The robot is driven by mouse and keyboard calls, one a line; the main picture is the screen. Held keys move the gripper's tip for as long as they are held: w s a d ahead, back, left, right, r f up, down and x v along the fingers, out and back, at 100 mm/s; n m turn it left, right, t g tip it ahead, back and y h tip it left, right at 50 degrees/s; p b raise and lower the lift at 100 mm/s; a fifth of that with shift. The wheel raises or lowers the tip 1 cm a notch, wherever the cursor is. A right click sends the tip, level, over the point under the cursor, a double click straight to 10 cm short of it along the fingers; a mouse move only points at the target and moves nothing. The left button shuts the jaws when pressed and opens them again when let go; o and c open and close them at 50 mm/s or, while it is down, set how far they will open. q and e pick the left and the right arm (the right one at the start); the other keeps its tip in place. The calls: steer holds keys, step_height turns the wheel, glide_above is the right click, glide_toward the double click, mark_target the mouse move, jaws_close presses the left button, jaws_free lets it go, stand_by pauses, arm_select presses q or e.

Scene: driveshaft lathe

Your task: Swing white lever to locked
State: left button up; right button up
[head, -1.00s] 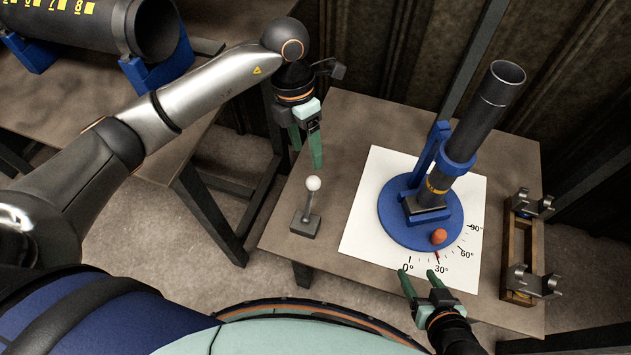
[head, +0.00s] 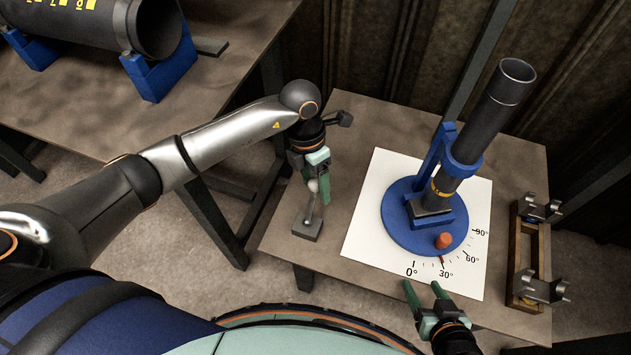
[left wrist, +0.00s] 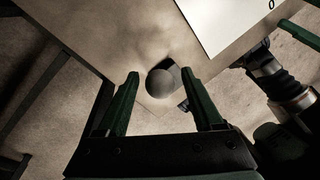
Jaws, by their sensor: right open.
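The white lever's ball knob (head: 313,186) tops a thin stem on a small grey base (head: 306,229), near the table's left edge. The stem stands roughly upright. My left gripper (head: 318,192) is at the knob and partly hides it. In the left wrist view, the knob (left wrist: 163,83) shows between the open, spread fingers (left wrist: 160,74), with a gap visible on each side. My right gripper (head: 422,286) is open and empty at the table's front edge, in front of the dial sheet.
A blue turntable (head: 398,226) holds a tilted dark tube (head: 490,110) on a white angle sheet (head: 365,218); its red mark is near 30°. A wooden rack with metal cradles (head: 528,250) stands at the right. Another table (head: 85,115) with a large pipe is at the left.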

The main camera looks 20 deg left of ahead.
arm_select(q)
jaws_close()
stand_by(0.3)
stand_by(0.9)
